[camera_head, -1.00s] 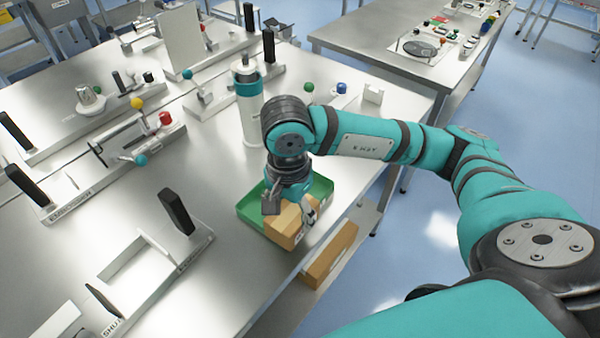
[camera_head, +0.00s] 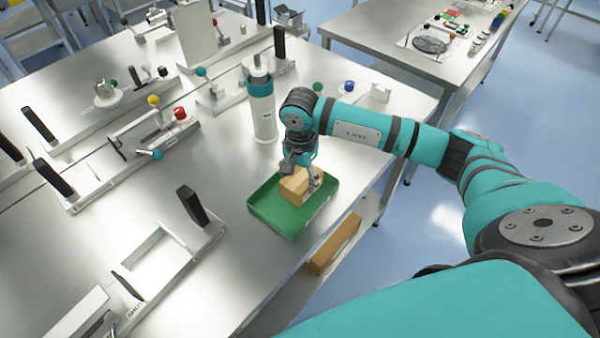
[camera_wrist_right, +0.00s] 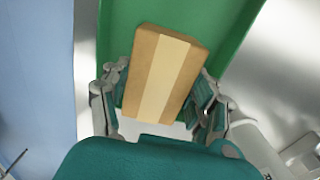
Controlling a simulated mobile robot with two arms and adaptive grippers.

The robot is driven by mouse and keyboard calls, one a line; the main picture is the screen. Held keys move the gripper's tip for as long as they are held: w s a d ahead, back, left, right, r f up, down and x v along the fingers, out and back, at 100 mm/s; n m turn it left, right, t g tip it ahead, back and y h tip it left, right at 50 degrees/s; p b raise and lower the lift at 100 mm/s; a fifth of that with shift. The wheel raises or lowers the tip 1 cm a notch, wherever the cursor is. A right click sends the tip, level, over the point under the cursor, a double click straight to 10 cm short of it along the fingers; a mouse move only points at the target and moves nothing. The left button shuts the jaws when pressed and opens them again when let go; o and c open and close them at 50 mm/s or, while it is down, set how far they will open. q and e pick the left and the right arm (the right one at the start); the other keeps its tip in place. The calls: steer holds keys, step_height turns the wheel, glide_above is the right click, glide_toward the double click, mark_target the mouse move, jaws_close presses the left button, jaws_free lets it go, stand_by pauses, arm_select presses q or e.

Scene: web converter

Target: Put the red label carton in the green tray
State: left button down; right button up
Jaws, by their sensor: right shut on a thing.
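A brown carton (camera_head: 293,186) with a paler strip along its top is gripped by my right gripper (camera_head: 302,180). It is over the back part of the green tray (camera_head: 283,221), which sits at the table's right edge. I cannot tell whether it touches the tray floor. In the right wrist view the carton (camera_wrist_right: 160,72) sits between the two fingers of the right gripper (camera_wrist_right: 163,88), with the green tray (camera_wrist_right: 232,25) behind it. No red label shows on the visible faces. My left gripper is not in view.
Another brown carton (camera_head: 334,244) lies on a lower shelf beside the table edge. A white and teal cylinder (camera_head: 261,105) stands behind the tray. Metal fixtures with black posts (camera_head: 193,206) stand to the left. The front of the tray is empty.

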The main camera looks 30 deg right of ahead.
mark_target(300, 177)
steer(key=shift+f, duration=0.2)
steer(key=o, duration=0.9)
steer(key=shift+c, duration=0.2)
steer(key=o, duration=0.4)
steer(key=shift+r, duration=0.1)
steer(key=shift+c, duration=0.2)
steer(key=shift+r, duration=0.3)
step_height(300, 177, up, 12)
steer(key=b, duration=0.4)
steer(key=shift+f, duration=0.15)
